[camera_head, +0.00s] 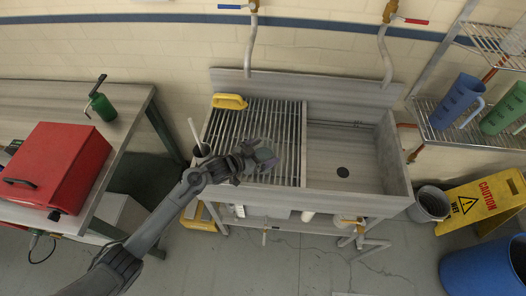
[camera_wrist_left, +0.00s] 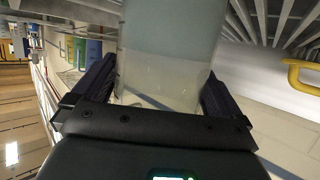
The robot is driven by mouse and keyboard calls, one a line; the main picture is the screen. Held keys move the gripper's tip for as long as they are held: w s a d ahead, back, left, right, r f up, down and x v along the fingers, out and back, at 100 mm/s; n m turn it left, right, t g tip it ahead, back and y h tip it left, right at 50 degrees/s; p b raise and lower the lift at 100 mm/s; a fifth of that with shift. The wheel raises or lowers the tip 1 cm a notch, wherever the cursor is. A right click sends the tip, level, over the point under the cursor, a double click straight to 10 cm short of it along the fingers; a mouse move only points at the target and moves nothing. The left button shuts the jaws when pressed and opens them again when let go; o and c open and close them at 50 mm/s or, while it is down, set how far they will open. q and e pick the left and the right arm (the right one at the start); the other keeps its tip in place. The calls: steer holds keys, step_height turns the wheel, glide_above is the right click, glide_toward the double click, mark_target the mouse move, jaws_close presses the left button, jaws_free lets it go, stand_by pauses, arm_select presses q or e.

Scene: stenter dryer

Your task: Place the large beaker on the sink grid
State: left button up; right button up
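A large clear, slightly greenish beaker (camera_head: 265,156) is at the end of my left arm, over the front part of the sink grid (camera_head: 283,125). My left gripper (camera_head: 248,158) has its fingers on both sides of the beaker. In the left wrist view the beaker (camera_wrist_left: 170,45) fills the space between the two dark fingers of the gripper (camera_wrist_left: 160,90), which press against its walls. The beaker's far end is cut off there. I cannot tell whether it touches the grid bars. My right gripper is not in view.
A yellow object (camera_head: 229,101) lies at the grid's back left corner. The open basin (camera_head: 342,150) is to the right. Two taps (camera_head: 388,50) hang over the back. Much of the grid is clear.

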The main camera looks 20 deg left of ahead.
arm_select(q)
steer(key=shift+r, duration=0.25)
steer(key=p+v, duration=0.1)
steer(key=v, duration=1.1)
steer(key=s+d+n+g+y, duration=0.1)
steer(key=s+n+g+y, duration=0.1)
steer(key=s, duration=1.1)
steer(key=s+d+f+n+g+y, duration=0.1)
steer(key=s+g+y, duration=0.3)
steer(key=s, duration=0.8)
steer(key=n+g, duration=0.1)
steer(key=g, duration=0.1)
steer(key=shift+s+d+f+g+y, duration=0.2)
steer(key=shift+s+d+g+y, duration=0.1)
steer(key=shift+s+y, duration=0.1)
step_height(320, 180, up, 21)
steer(key=p, duration=2.1)
steer(key=shift+r, duration=0.1)
